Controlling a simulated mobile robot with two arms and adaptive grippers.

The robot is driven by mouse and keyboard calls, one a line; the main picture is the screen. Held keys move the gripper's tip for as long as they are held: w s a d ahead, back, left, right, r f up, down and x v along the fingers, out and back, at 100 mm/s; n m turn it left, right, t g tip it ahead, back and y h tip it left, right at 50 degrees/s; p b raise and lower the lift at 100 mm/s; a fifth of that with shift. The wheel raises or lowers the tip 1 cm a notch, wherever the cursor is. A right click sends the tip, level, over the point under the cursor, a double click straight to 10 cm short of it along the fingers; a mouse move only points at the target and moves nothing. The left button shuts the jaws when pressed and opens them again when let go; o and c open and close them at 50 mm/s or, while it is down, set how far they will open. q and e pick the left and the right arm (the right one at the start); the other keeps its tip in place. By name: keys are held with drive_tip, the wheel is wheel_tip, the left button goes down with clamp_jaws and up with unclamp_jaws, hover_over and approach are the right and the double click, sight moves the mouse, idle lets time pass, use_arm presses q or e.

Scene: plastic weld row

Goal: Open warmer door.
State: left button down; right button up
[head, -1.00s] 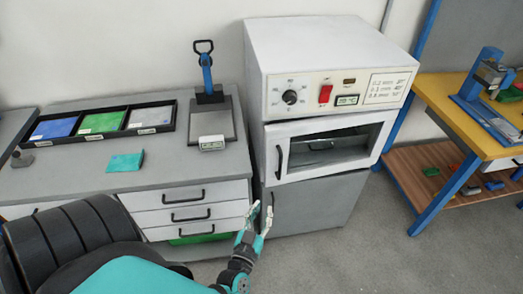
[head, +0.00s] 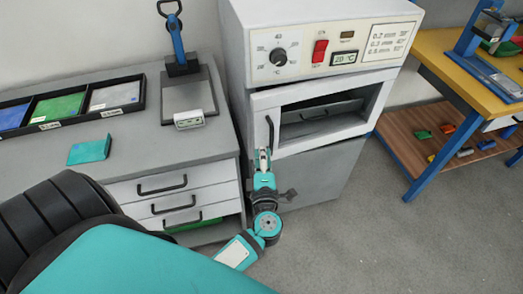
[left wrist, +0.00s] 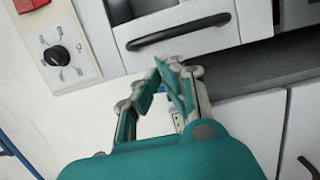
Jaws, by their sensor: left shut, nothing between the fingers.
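The warmer (head: 235,70) is a white cabinet with a grey lower panel. Its white-framed door (head: 295,143) has a dark window and looks closed. The black door handle (head: 270,132) is upright at the door's left edge in the head view. It also shows in the left wrist view (left wrist: 180,34). My left gripper (head: 263,152) is at the handle's lower end in the head view. In the left wrist view its fingertips (left wrist: 170,64) are together just short of the handle, with nothing between them. My right gripper is in neither view.
The grey drawer bench (head: 130,165) stands close at the warmer's left, with a teal piece (head: 90,150) and a press (head: 183,65) on it. A yellow workbench (head: 440,62) stands at the right. The floor (head: 350,230) before the warmer is clear.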

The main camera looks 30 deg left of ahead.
sight(261, 128)
use_arm(q)
drive_tip(key=x, duration=0.5)
drive_tip(key=shift+w+a, duration=0.25)
drive_tip(key=shift+w, duration=0.05)
drive_tip(key=shift+w+a+f, duration=0.1)
drive_tip(key=shift+w+a, duration=0.2)
drive_tip(key=shift+w, duration=0.05)
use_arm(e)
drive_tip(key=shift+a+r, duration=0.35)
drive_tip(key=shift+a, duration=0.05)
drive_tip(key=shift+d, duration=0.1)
